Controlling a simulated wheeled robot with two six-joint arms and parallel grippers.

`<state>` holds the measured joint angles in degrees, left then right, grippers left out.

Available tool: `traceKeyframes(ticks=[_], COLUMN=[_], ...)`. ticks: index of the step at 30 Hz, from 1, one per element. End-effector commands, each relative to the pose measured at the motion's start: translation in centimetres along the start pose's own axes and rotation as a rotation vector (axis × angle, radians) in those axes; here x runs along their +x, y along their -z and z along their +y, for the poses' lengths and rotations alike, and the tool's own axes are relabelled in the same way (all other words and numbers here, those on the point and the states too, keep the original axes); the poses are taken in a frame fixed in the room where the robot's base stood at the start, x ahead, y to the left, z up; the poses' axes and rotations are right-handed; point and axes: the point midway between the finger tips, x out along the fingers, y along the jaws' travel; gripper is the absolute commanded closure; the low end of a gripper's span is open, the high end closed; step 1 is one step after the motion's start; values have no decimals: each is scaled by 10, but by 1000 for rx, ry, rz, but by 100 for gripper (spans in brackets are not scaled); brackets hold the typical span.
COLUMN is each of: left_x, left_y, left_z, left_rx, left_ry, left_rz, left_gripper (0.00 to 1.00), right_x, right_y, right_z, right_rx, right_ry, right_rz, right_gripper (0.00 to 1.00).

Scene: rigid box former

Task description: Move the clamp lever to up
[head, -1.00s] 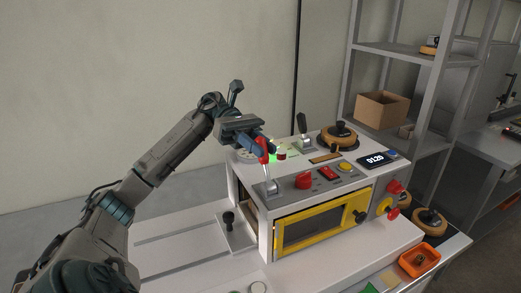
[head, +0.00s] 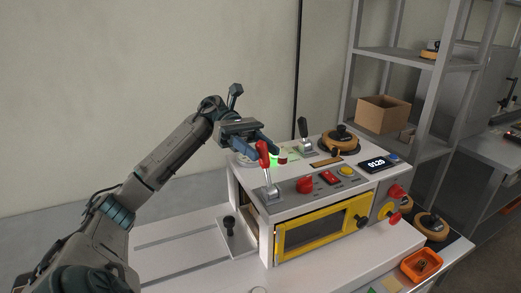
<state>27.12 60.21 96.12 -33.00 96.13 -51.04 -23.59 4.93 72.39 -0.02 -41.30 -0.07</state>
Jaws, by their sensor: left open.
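A lever with a red handle (head: 263,155) stands nearly upright, tilted slightly left at its top, on a metal plate at the left front of the white machine's top (head: 236,181). A second lever with a black handle (head: 303,128) stands further back; I cannot tell from labels which one is the clamp lever. My left gripper (head: 274,149) is open, with its blue-grey fingers right by the top of the red handle, partly behind it. I cannot tell whether they touch. My right gripper is out of view.
Red knobs (head: 304,185), a yellow button (head: 345,171) and a display (head: 377,163) sit on the machine. A round wooden-topped part (head: 339,140) stands at the back. A yellow-framed door (head: 312,230) faces front. An orange bin (head: 421,264) is at right.

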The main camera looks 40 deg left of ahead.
Motion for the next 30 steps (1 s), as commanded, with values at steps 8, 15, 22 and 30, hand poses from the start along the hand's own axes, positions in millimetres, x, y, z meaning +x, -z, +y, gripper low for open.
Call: traceKeyframes(ticks=[8,15,22,30], left_x=[-50,-91,-104,-104], left_y=[2,1,1,1], left_z=[1,1,0,0], left_rx=[2,2,0,0], left_ry=[-6,-4,-1,-1], left_rz=[-3,-4,-3,-2], left_gripper=[57,57,57,57], right_x=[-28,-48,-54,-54], right_y=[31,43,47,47], right_z=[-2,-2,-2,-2], right_rx=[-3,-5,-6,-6], right_ry=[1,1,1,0], right_rz=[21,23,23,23], right_gripper=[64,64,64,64])
